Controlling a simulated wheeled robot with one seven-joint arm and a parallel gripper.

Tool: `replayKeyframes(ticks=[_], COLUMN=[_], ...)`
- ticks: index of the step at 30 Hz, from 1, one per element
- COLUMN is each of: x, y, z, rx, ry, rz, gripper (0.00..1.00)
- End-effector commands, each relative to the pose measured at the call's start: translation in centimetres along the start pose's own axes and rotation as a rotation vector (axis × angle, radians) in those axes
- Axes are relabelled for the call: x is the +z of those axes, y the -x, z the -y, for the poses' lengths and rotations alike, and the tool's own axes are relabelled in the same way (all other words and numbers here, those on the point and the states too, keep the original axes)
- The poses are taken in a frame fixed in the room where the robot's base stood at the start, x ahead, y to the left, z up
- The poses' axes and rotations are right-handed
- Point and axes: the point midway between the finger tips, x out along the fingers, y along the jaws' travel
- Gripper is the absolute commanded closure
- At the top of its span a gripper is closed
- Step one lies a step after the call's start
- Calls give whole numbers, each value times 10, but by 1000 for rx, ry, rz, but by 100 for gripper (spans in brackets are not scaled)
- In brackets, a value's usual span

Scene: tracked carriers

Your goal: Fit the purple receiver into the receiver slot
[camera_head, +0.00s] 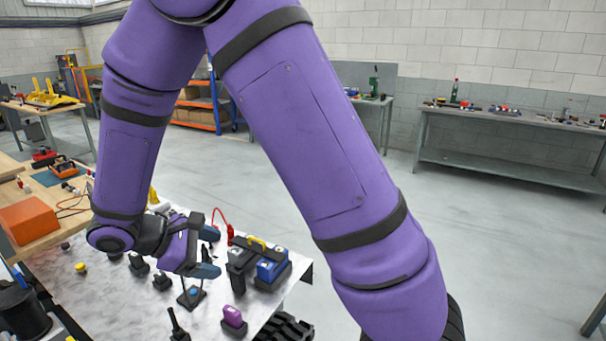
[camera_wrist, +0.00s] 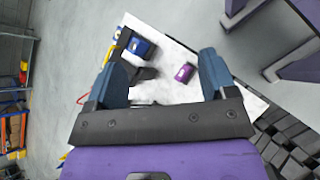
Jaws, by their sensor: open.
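The purple receiver (camera_head: 233,318) sits near the front edge of the white table, on or against a small dark base. In the wrist view the purple receiver (camera_wrist: 186,73) lies beyond my fingertips, nearer the right finger. My gripper (camera_head: 211,253) is open and empty, above the table and apart from the receiver; its two blue fingers also show in the wrist view (camera_wrist: 166,60). A black holder (camera_head: 238,257) with a blue block (camera_head: 271,265) and a yellow handle stands at the table's right side. I cannot tell which opening is the receiver slot.
A black joystick-like piece (camera_head: 192,296) with a blue top and several small dark knobs stand on the white table (camera_head: 120,305). An orange box (camera_head: 29,219) lies on the wooden bench at left. Open floor lies to the right.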

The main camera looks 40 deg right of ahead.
Motion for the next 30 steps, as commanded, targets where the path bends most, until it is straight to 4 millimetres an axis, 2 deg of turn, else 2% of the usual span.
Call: replayKeyframes(ticks=[1,3,14,21,30], x=[18,37,133,190,249], y=[3,5,13,16,19], z=[-5,-9,-13,-3,19], rx=[-34,-81,-287,-393,-482], ry=[-45,-99,-388,-588,-838], rz=[-41,-93,-375,-573,-831], gripper=[22,22,22,22,22])
